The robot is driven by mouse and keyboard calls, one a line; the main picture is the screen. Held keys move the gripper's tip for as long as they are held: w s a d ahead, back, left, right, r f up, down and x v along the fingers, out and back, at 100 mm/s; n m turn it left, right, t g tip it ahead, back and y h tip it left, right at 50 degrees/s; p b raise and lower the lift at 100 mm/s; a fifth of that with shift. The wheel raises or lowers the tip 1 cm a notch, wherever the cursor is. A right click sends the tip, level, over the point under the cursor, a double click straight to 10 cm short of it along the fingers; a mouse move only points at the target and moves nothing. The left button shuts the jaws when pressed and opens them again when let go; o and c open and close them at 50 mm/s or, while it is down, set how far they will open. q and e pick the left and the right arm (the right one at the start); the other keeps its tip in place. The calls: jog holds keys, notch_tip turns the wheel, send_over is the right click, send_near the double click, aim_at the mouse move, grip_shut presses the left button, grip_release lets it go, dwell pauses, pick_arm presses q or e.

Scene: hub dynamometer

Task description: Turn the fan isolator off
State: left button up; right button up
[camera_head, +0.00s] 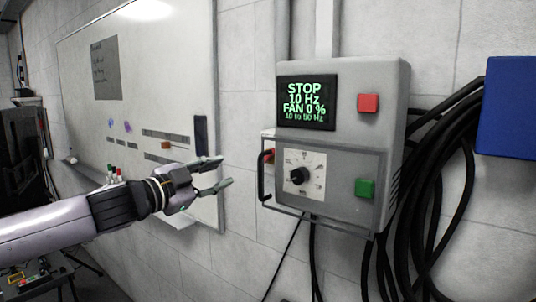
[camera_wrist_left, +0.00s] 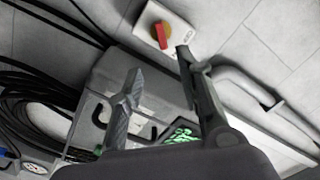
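The fan isolator (camera_wrist_left: 184,30) looks like a white box with a red rotary handle on a yellow plate, on the wall in the left wrist view. In the head view only a sliver of a white and red thing (camera_head: 268,154) shows at the control box's left edge, mostly hidden; it looks like the same isolator. My left gripper (camera_head: 222,173) is open and empty, left of the control box and apart from it. In the left wrist view its two fingers (camera_wrist_left: 161,60) are spread, with the isolator beyond their tips. My right gripper is not in view.
The grey control box (camera_head: 343,75) has a display (camera_head: 306,102) reading STOP, 10 Hz, FAN 0 %, a red button (camera_head: 369,103), a green button (camera_head: 365,188), a black knob (camera_head: 299,176) and a protruding handle (camera_head: 262,178). Black cables (camera_head: 425,225) hang at right. A whiteboard (camera_head: 150,75) is at left.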

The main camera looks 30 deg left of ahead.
pick_arm(q)
jog(key=w+d+p, duration=0.1)
jog(key=w+p, duration=0.6)
jog(key=w, duration=0.9)
jog(key=shift+w, duration=0.4)
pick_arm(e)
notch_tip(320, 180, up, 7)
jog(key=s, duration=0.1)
pick_arm(q)
jog(key=shift+d, duration=0.1)
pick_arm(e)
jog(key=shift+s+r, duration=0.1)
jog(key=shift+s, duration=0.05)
pick_arm(q)
grip_shut()
